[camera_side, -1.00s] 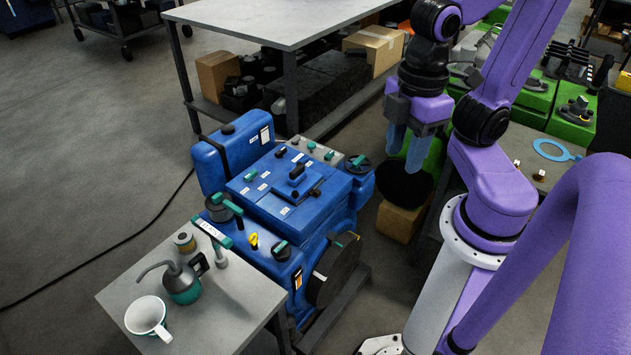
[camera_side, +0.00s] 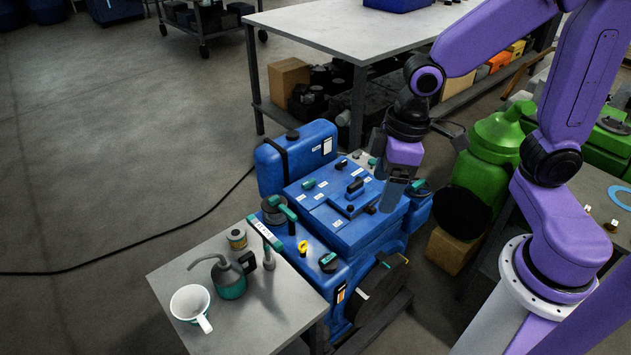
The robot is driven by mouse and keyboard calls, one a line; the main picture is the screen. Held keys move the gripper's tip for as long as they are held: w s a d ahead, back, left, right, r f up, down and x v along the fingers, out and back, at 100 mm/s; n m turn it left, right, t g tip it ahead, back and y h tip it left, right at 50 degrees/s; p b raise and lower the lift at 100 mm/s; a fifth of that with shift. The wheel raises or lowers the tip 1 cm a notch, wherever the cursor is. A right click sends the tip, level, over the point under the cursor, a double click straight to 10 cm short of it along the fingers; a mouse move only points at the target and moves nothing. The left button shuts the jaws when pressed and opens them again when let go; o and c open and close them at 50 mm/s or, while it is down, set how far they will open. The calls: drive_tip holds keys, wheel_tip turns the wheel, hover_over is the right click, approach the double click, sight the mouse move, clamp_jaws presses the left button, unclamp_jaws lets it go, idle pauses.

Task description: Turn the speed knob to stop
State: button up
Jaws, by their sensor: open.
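The blue diesel engine (camera_side: 340,228) stands on the floor in the middle of the view. A round black knob with a teal bar (camera_side: 328,263) sits on its lower front deck, beside a small yellow part (camera_side: 302,247). I cannot tell for certain which control is the speed knob. My gripper (camera_side: 392,196) points down over the right rear part of the engine, in front of the grey control strip (camera_side: 362,158). Its jaws are open, though this side view overlaps the fingers. It hides what lies behind it, and I cannot tell whether it touches anything.
A workbench (camera_side: 380,32) stands behind. A green container (camera_side: 488,150) stands right of my gripper.

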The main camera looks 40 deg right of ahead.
drive_tip(key=w+f+m, duration=0.3)
drive_tip(key=w, duration=0.8)
drive_tip(key=m+t+h, duration=0.1)
drive_tip(key=m+t, duration=0.3)
drive_tip(key=m, duration=0.2)
hover_over(310, 182)
drive_tip(key=s, duration=0.7)
wheel_tip(310, 182, down, 14)
drive_tip(key=x, duration=1.6)
drive_tip(key=shift+s+f, duration=0.2)
drive_tip(key=shift+f, duration=0.35)
drive_tip(key=shift+c, duration=0.4)
drive_tip(key=shift+g, duration=0.3)
drive_tip(key=c, duration=1)
